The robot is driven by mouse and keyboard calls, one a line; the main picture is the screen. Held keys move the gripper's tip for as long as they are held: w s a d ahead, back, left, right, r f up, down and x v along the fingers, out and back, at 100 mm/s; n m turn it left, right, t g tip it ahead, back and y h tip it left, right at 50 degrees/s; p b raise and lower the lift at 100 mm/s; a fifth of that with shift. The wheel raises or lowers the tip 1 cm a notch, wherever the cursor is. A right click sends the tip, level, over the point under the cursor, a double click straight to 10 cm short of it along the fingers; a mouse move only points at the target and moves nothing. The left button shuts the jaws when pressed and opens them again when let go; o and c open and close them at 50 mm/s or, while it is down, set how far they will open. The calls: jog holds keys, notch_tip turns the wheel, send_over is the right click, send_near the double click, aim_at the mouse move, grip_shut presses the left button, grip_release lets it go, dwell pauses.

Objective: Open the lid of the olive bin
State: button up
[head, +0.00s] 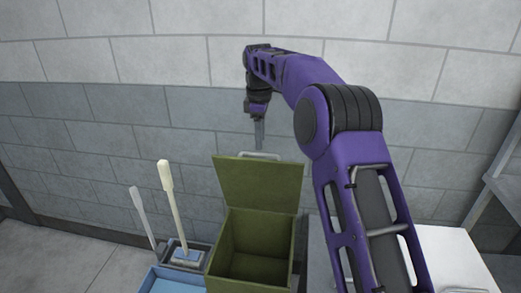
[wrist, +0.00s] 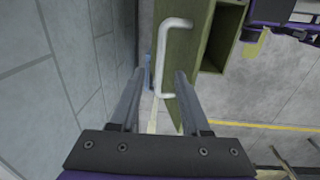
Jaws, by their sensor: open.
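The olive bin (head: 228,238) stands at the bottom centre of the head view, and its inside shows. Its lid (head: 257,187) stands raised, nearly upright, at the back of the opening. A pale handle (head: 268,155) is on the lid's upper edge. My gripper (head: 259,145) points down just above that edge, close to the handle. In the wrist view my gripper (wrist: 160,72) is open, with nothing held. The handle (wrist: 163,62) appears partly between the two fingers, beside the olive lid (wrist: 181,60); I cannot tell whether they touch.
A block wall (head: 100,130) stands close behind the bin and my gripper. Left of the bin are a blue container (head: 172,284) and two upright long-handled tools, one cream (head: 172,200), one grey (head: 142,212). A white surface (head: 450,255) is at right. Floor is free at lower left.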

notch_tip(320, 180, up, 6)
jog(key=shift+s, duration=0.2)
